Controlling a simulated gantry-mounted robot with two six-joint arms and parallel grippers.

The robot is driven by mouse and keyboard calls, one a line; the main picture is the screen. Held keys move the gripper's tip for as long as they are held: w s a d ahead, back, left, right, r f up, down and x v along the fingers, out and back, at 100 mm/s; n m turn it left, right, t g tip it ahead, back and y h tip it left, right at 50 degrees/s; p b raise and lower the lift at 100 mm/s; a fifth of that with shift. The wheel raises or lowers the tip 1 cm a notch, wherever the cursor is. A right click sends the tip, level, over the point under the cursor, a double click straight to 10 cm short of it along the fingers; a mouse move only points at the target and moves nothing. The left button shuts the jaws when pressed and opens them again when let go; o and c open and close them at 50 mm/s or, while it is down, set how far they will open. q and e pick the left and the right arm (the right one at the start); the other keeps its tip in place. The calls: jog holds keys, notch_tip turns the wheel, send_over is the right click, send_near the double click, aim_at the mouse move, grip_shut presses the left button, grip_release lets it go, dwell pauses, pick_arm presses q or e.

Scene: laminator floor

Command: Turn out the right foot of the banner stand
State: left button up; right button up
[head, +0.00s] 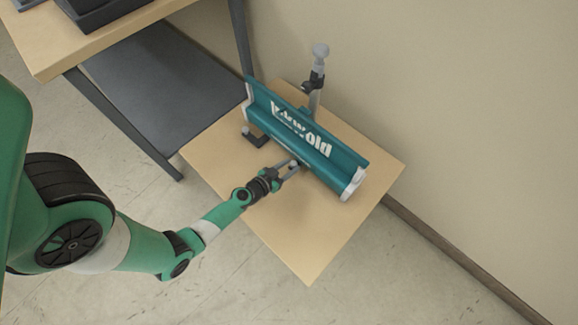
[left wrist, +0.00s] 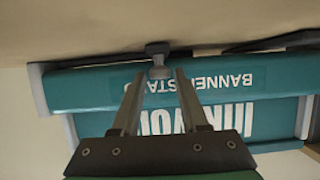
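The teal banner stand (head: 305,135) lies along a small wooden table, its white lettering facing up. It also shows upside down in the left wrist view (left wrist: 95,90). A dark foot (head: 254,138) sticks out from its front side near the left end. A small grey knob (left wrist: 157,68) shows at the stand's lower edge; I take it to be on the right foot, whose bar I cannot make out. My left gripper (head: 292,169) is open, with its fingertips apart on either side of the knob (left wrist: 160,76); contact cannot be told. My right gripper is not in view.
A grey-topped post (head: 317,75) with a dark clamp stands behind the stand. The small table's front (head: 305,250) is bare. A taller desk (head: 95,50) with a dark lower shelf (head: 160,85) is at the upper left. The wall is close behind.

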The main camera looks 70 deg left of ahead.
pick_arm(q)
grip_shut()
dwell(1.1)
